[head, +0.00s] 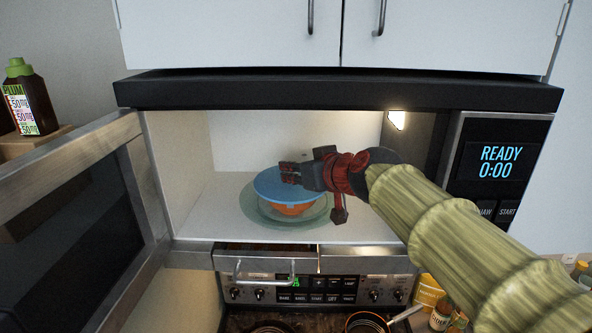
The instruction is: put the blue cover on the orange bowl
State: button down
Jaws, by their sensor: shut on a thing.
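The blue cover (275,187) is a flat disc inside the open microwave, right over the orange bowl (288,209). The cover hides the bowl's rim, and I cannot tell whether it is seated or held just above. The bowl's orange side shows below the cover's near edge. The bowl stands on a round greenish glass plate (317,217). My gripper (289,173), red and black, reaches in from the right and is shut on the right edge of the cover.
The microwave door (75,215) hangs open at the left. The control panel (497,175) is at the right. Cabinets (230,30) are above, and a stove with pans (368,322) is below. A brown bottle (30,105) stands at the far left. Free room lies left of the plate.

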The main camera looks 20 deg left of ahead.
jog(key=shift+s, duration=0.2)
jog(key=c, duration=1.5)
grip_release()
jog(key=shift+f, duration=0.1)
jog(key=shift+w, duration=0.1)
jog(key=shift+r+p, duration=0.6)
jog(key=shift+p, duration=0.05)
jog(key=b+v, duration=0.4)
jog(key=v, duration=0.8)
jog(key=s+d+f+m+g+h, duration=0.2)
jog(key=s+d+f+m+h, duration=0.2)
jog(key=s+d+f, duration=0.7)
jog(key=s+d+f+m+g+h, duration=0.2)
jog(key=s+d+f+m+h, duration=0.2)
jog(key=s+d+f, duration=0.7)
jog(key=d+f+h, duration=0.1)
jog(key=d+f, duration=0.5)
jog(key=f, duration=0.2)
jog(key=shift+s+d+f, duration=0.15)
jog(key=shift+s+d, duration=0.05)
jog(key=shift+s, duration=0.1)
